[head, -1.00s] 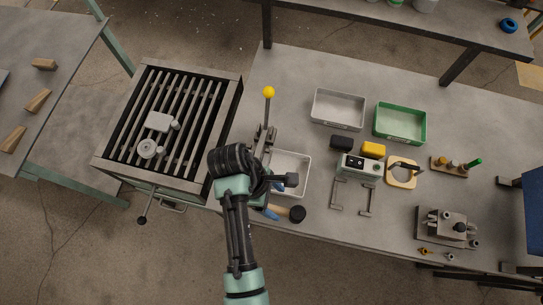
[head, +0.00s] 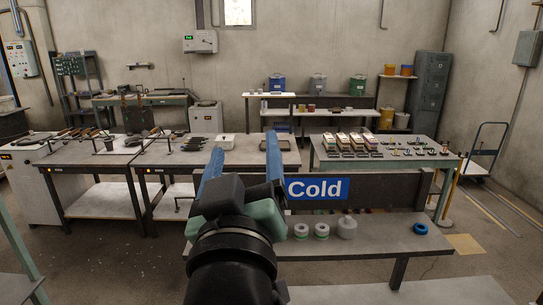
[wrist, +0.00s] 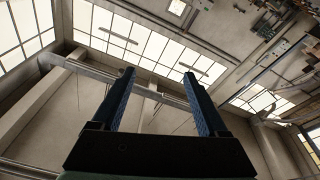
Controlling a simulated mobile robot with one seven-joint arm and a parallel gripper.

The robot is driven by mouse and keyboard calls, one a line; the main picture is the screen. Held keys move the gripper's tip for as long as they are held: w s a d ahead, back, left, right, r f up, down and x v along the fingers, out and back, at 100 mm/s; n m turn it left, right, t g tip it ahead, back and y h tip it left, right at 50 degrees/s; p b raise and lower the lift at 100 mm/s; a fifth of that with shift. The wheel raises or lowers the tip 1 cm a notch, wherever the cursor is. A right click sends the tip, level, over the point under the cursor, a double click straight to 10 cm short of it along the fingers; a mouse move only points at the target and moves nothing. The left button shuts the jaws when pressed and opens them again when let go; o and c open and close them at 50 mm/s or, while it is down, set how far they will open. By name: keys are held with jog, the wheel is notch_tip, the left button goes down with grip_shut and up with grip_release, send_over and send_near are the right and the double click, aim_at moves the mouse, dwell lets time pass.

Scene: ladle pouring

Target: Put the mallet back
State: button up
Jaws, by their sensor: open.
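I do not see the mallet for certain in either view now. My gripper (head: 245,142) points up and away in the middle of the head view, its two blue fingers spread with nothing between them. In the wrist view my gripper (wrist: 158,73) is also open and empty, aimed at the roof windows and upper wall. My arm and gripper hide part of the benches behind them.
Work tables (head: 90,157) with small tools stand behind. A blue trolley (head: 487,145) is at the right.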

jog(key=s+d+r+m+t, duration=0.1)
jog(key=s+r+m+t, duration=0.1)
jog(key=s+r, duration=0.4)
jog(key=s+d+r+m+t, duration=0.2)
jog(key=s+r+t, duration=0.3)
jog(key=r, duration=0.5)
jog(key=shift+s+d+r+h, duration=0.15)
jog(key=shift+s+r+h, duration=0.1)
jog(key=shift+s+h, duration=0.15)
notch_tip(320, 180, down, 9)
jog(key=b, duration=0.8)
jog(key=shift+b, duration=0.3)
